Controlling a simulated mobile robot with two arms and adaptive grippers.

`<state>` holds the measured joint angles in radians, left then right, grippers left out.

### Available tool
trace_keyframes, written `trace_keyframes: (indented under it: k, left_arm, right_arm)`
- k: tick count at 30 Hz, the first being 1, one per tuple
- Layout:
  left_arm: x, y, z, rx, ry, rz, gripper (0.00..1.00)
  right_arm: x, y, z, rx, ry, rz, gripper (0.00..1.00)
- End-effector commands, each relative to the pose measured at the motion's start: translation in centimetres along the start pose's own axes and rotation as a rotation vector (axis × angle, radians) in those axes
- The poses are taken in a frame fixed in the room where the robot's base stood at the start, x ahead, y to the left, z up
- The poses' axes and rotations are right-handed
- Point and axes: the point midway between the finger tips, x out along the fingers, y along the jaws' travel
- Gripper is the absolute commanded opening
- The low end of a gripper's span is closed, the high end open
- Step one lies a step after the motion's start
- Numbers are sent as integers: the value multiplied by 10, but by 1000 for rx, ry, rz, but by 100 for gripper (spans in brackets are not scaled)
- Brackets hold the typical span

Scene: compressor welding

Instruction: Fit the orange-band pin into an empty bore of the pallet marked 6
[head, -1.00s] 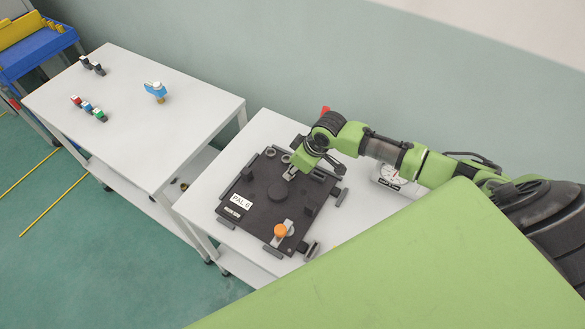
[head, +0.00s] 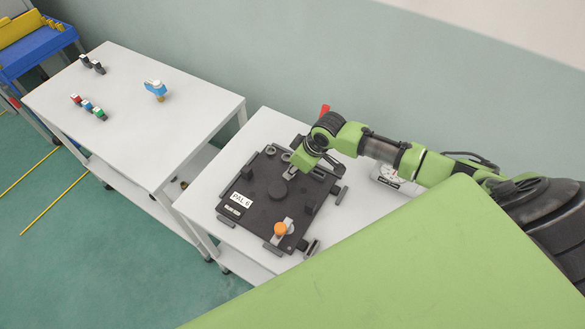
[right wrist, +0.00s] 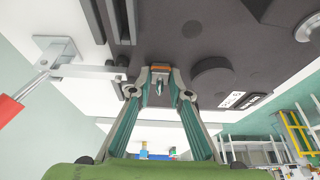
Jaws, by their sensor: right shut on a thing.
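The black pallet (head: 256,213) with the "PAL 6" label lies on the right-hand table; its label also shows in the right wrist view (right wrist: 232,99). My right gripper (head: 292,172) reaches down over the far part of the pallet. In the right wrist view its fingers (right wrist: 160,72) are shut on the pin (right wrist: 161,68), whose orange band shows between the fingertips. The pin's lower end is hidden, so I cannot tell whether it is in a bore. Ring-shaped fittings (head: 270,152) sit near the pallet's far left edge. My left gripper is not in view.
A round black boss (head: 278,191) stands mid-pallet, and an orange-topped part (head: 280,230) near its front corner. A red-handled clamp (right wrist: 10,108) is beside the pallet. The left table (head: 140,120) holds small coloured parts and a blue one (head: 156,90).

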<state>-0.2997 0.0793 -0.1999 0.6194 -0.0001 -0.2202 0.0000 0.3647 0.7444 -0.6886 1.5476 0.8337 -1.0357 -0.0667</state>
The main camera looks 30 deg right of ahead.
Motion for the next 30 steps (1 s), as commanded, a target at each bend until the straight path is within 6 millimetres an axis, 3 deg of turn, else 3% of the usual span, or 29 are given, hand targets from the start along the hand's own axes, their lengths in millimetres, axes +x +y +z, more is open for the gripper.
trace_keyframes:
  k: [1, 2, 4, 13, 17, 30]
  left_arm:
    - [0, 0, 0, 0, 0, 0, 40]
    - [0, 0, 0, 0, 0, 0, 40]
    - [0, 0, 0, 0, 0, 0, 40]
    - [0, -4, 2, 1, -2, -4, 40]
    - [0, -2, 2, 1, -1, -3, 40]
    - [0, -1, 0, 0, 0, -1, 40]
  right_arm:
    - [0, 0, 0, 0, 1, 0, 0]
    - [0, 0, 0, 0, 1, 0, 20]
    - [0, 0, 0, 0, 1, 0, 37]
    - [-2, 1, 0, 0, 0, 2, 37]
    - [-13, 1, 0, -1, 1, 2, 37]
    - [-100, 0, 0, -3, 1, 2, 37]
